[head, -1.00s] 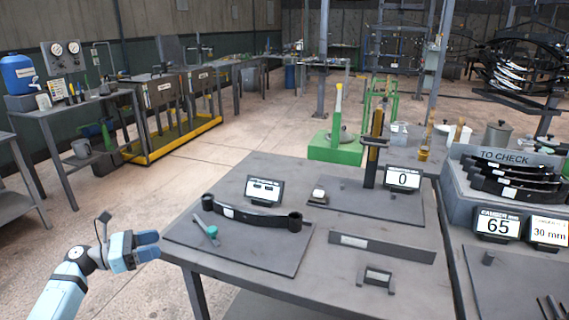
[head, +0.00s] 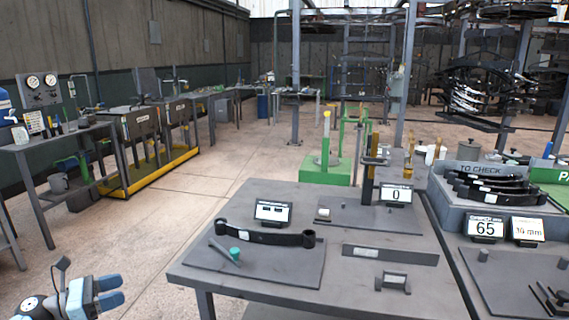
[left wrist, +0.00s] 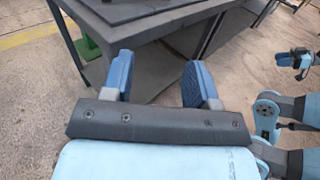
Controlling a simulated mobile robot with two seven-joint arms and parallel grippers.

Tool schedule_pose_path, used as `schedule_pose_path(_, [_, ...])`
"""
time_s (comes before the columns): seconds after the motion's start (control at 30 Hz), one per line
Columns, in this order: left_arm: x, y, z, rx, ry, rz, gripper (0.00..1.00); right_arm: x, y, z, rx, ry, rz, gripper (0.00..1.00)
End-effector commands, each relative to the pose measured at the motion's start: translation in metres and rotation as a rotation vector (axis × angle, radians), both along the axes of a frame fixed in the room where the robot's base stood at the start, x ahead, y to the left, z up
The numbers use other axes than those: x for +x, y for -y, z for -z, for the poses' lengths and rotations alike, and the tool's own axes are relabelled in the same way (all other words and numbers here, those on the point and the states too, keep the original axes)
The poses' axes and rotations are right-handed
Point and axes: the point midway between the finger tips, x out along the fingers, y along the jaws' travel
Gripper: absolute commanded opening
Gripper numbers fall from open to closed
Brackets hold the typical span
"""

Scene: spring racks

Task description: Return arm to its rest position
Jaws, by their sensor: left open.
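My left gripper (head: 112,291) is at the lower left of the head view, out beyond the left end of the grey table (head: 255,290). In the left wrist view its two blue fingers (left wrist: 158,80) stand apart with nothing between them. It is empty and touches nothing that I can see. The table's edge and legs show beyond the fingers in that view. My right gripper (left wrist: 301,62) shows small at the right edge of the left wrist view, over the floor; its opening is too small to judge. It is not in the head view.
On the table are a dark leaf spring (head: 265,236), a green-tipped tool (head: 226,250), a display (head: 272,212) and a gauge post (head: 371,171). A rack of springs (head: 495,188) stands right. Floor (head: 150,225) left of the table is clear.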

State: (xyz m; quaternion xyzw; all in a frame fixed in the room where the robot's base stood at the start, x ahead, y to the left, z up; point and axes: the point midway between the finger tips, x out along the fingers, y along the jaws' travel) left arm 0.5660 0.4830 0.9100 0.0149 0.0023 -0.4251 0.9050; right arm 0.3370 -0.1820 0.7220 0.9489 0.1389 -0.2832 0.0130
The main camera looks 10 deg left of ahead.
Motion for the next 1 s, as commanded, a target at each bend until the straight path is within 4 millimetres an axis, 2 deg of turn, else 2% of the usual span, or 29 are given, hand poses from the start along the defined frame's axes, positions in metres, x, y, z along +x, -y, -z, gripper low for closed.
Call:
schedule_pose_path(0.03, [-0.006,0.020,0.027,0.092,0.009,0.000,0.54,0.000,0.000,0.000,0.001,0.000,-0.001,0.43])
schedule_pose_path(0.17, [-0.020,0.054,0.078,0.351,0.074,0.003,0.54,0.001,0.000,-0.003,0.002,0.005,0.001,0.43])
schedule_pose_path(0.27, [-0.038,0.084,0.119,0.591,0.153,0.033,0.54,0.002,0.002,-0.003,-0.002,0.009,0.000,0.43])
schedule_pose_path(0.4, [-0.078,0.133,0.176,0.995,0.341,0.138,0.54,0.004,0.002,-0.004,-0.004,0.010,0.000,0.43])
schedule_pose_path(0.5, [-0.113,0.171,0.205,1.308,0.540,0.258,0.54,0.003,0.001,-0.004,-0.002,0.010,0.000,0.43])
schedule_pose_path(0.6, [-0.146,0.206,0.219,1.590,0.765,0.387,0.54,0.002,0.001,-0.003,0.000,0.007,0.000,0.43])
schedule_pose_path(0.73, [-0.178,0.241,0.218,1.871,1.029,0.528,0.54,0.001,0.001,-0.001,-0.001,0.003,0.000,0.43])
schedule_pose_path(1.0, [-0.226,0.297,0.190,2.286,1.484,0.742,0.54,0.000,0.000,0.000,-0.001,0.000,-0.001,0.43])
